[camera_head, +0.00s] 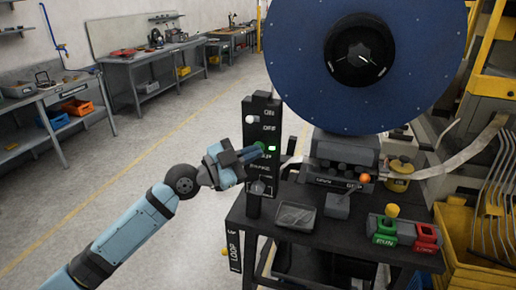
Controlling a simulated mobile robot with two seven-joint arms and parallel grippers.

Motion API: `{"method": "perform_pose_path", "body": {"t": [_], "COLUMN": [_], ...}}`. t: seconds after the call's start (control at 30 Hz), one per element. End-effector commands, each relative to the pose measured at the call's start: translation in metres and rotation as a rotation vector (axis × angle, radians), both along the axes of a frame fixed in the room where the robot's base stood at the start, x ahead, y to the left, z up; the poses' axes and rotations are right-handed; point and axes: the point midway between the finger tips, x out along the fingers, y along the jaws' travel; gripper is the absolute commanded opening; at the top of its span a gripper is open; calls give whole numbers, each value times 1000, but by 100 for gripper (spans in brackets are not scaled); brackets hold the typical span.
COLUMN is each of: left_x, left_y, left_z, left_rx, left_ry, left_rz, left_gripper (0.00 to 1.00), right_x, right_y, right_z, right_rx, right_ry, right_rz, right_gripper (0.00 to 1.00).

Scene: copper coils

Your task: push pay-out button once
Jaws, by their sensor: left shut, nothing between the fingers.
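A tall black control panel (259,112) stands at the left front of the dark machine table. I cannot tell which control is the pay-out button, nor whether the fingertips touch the panel. My right gripper is not in view.
A large blue reel (300,60) stands behind the panel. The dark table (300,238) holds a small grey tray (295,216), an orange-knobbed lever (364,179), and green (383,230) and red (427,237) blocks. A yellow bin (455,222) is at right. Floor at left is clear.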

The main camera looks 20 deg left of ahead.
Motion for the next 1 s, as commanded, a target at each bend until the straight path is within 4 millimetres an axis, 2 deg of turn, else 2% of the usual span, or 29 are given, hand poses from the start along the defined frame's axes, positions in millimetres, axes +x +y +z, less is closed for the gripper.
{"method": "perform_pose_path", "body": {"t": [0.2,0.57,1.0], "left_x": [-11,-14,-55], "left_y": [0,0,2], "left_z": [0,0,0], "left_rx": [-1,0,1], "left_ry": [-1,1,1], "left_rz": [-1,-1,0], "left_gripper": [0,0,0], "right_x": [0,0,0], "right_y": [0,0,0], "right_z": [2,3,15], "right_rx": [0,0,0], "right_ry": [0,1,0], "right_rz": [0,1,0], "right_gripper": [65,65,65]}}
